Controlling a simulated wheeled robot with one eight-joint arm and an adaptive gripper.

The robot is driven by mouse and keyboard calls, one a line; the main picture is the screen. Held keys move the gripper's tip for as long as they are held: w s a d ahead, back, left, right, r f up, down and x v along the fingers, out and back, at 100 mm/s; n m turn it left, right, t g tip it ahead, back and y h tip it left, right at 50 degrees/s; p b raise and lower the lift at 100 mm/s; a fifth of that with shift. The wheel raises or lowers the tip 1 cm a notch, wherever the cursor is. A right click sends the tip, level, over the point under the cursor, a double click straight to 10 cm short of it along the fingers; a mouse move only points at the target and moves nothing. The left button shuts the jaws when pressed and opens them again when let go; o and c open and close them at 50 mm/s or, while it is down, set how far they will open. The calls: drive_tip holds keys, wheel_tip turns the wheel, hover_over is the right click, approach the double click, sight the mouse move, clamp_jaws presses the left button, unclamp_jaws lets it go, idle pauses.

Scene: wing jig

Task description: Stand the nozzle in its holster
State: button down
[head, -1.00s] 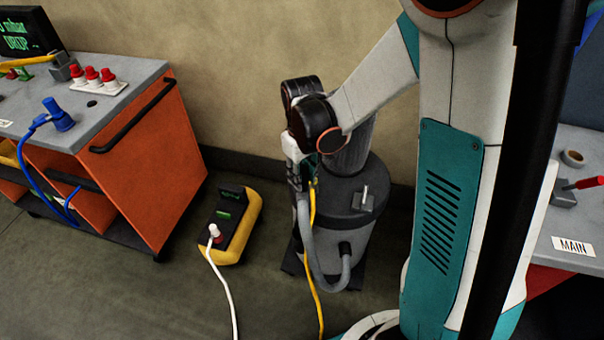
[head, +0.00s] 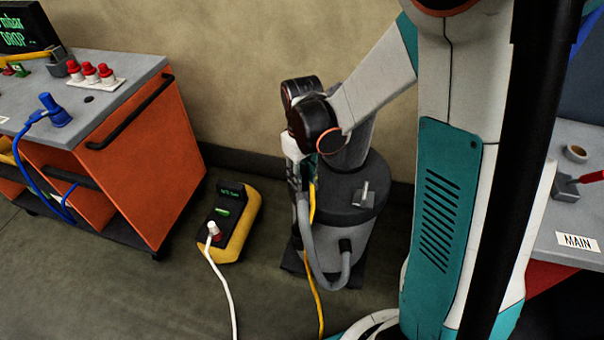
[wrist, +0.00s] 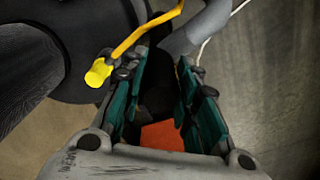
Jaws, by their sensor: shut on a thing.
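My gripper (head: 298,183) hangs beside the grey drum-shaped vacuum (head: 348,225). In the wrist view its teal-padded fingers (wrist: 163,85) are closed on a dark piece with an orange face (wrist: 160,135), which I take to be the nozzle. The grey hose (head: 306,235) runs down from the gripper and loops to the vacuum's lower front. The nozzle is mostly hidden by the fingers in the head view. A small grey metal fitting (head: 364,194) stands on the vacuum's lid. I cannot tell whether it is the holster.
A yellow cable (head: 312,210) hangs close by the gripper; its yellow end (wrist: 97,73) shows in the wrist view. A yellow-black box (head: 231,222) with a white cable sits on the floor. An orange cart (head: 150,165) stands left, a grey bench (head: 575,215) right.

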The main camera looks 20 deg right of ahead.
sight(302, 169)
drive_tip(key=shift+f, duration=0.2)
wheel_tip(302, 169, down, 4)
drive_tip(key=b, duration=0.3)
drive_tip(key=shift+b, duration=0.3)
idle(0.7)
drive_tip(key=shift+f, duration=2)
drive_tip(key=c, duration=1.2)
unclamp_jaws()
wheel_tip(302, 169, up, 12)
